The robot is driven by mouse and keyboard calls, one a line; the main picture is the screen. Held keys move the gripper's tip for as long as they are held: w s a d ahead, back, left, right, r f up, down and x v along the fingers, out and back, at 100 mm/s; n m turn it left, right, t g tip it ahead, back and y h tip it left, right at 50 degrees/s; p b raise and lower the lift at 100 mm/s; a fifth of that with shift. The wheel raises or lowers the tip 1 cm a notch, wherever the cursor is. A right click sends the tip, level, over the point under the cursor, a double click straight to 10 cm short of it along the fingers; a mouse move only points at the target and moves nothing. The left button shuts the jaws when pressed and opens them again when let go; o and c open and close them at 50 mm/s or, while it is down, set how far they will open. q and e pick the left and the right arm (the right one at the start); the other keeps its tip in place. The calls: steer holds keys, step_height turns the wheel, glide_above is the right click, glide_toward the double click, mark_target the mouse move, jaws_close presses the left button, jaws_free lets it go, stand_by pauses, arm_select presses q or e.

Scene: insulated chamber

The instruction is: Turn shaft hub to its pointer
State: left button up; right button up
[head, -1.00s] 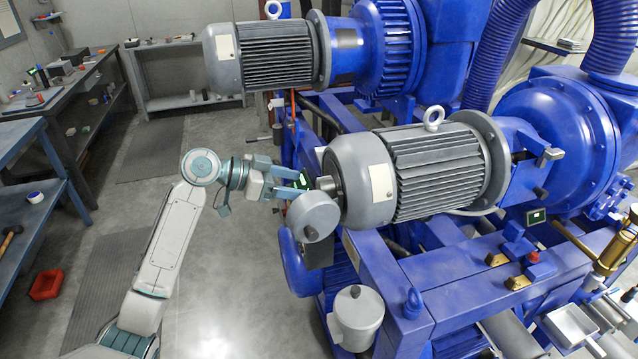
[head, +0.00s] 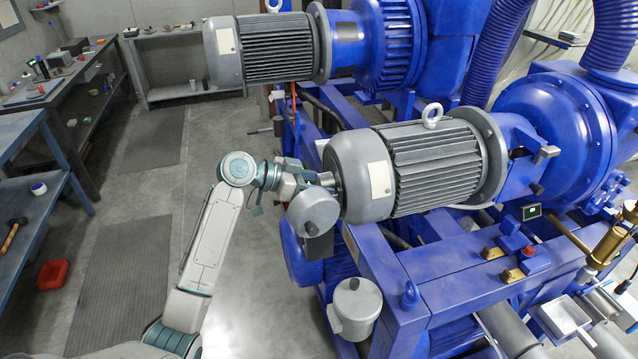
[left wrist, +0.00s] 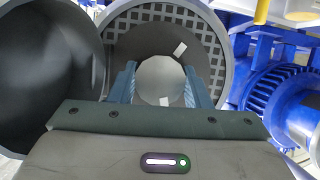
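The shaft hub (head: 327,180) is a short grey cylinder sticking out of the left end of the near grey motor (head: 360,180). In the left wrist view the hub's round face (left wrist: 160,78) has a small white mark (left wrist: 164,101) at its bottom edge. A white pointer (left wrist: 180,48) lies on the dark plate behind, above and right of the hub, apart from that mark. My left gripper (head: 312,180) is at the hub. Its fingers (left wrist: 160,85) stand on either side of it, with no clear gap; whether they grip it is unclear. My right gripper is out of view.
A grey round canister (head: 313,212) is close beside the left gripper, partly hiding it. A lidded grey pot (head: 355,306) stands lower on the blue frame (head: 440,290). Workbenches (head: 40,190) stand at the left, with open floor between.

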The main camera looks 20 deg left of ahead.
arm_select(q)
steer(key=shift+c, duration=0.8)
